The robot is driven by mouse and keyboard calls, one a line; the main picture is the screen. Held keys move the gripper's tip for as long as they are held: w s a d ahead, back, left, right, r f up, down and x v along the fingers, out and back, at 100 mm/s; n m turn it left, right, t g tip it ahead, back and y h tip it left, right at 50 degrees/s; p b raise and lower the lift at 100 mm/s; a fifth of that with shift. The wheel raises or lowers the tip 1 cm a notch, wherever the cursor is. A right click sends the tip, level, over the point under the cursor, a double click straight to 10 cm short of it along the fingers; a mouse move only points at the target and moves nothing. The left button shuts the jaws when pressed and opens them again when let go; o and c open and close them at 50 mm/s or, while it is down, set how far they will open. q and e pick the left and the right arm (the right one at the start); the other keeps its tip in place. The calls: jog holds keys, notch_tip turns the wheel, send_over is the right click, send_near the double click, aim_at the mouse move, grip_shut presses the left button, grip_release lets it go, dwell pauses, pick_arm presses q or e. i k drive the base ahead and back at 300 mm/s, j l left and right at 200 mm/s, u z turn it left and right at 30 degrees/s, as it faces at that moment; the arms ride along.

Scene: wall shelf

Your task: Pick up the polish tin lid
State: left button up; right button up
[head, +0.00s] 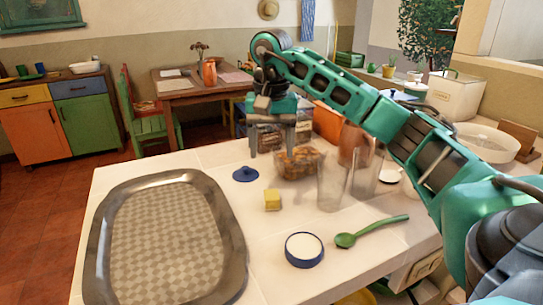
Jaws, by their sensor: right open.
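A small dark blue lid-like disc (245,174) with a raised middle lies on the white counter. A round, shallow blue-rimmed piece (304,249) with a white inside lies nearer the front. I cannot tell for certain which of these is the polish tin lid. My right gripper (279,146) is open and points down, above the back part of the counter. In the picture it is up and right of the dark blue disc, apart from it, and overlaps the far items. I see nothing between its fingers. My left gripper is not in view.
A clear box with brown contents (298,163) and clear glasses (332,185) stand close to my right gripper. A yellow block (272,200), a green spoon (372,231) and a large metal tray (98,240) lie on the counter (270,280). Bare counter surrounds the blue-rimmed piece.

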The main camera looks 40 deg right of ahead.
aim_at(245, 174)
jog(key=k, duration=1)
